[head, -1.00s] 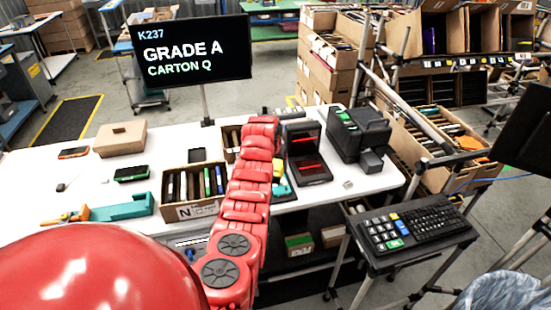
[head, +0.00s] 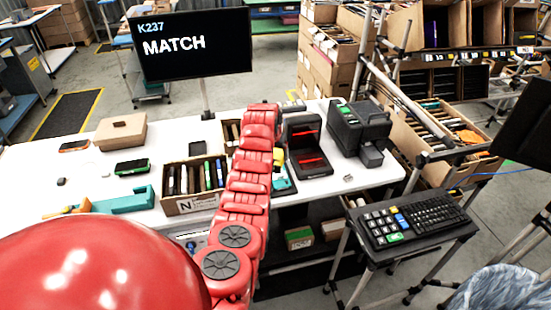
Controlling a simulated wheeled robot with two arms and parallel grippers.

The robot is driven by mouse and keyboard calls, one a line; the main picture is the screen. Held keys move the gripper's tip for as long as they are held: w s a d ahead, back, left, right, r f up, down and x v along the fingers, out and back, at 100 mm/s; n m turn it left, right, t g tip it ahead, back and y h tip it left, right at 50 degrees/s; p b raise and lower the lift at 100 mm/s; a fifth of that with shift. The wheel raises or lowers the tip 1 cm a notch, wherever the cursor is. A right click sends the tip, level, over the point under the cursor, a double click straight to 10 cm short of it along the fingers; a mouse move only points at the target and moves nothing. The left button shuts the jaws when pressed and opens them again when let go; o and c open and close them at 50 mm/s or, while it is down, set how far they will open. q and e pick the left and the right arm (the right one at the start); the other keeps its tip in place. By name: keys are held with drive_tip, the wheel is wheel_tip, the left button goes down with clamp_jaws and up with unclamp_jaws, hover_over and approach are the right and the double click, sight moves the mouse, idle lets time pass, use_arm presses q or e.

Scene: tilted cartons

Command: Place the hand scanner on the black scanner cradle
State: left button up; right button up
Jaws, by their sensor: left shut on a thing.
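My left arm reaches across the white table, and its far end with the left gripper (head: 263,108) is by the table's back edge. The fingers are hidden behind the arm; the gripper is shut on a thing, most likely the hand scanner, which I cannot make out. A black unit with red-lit panels (head: 304,130) stands just right of the arm; I cannot tell whether it is the scanner cradle. A yellow and teal item (head: 282,180) shows partly beside the arm. My right gripper is not in view.
A monitor (head: 190,45) reads "K237 MATCH". A black printer-like machine (head: 357,122) stands at the table's right. A keyboard stand (head: 412,222) is front right.

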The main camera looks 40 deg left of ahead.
use_arm(q)
drive_tip(key=shift+r, duration=1.15)
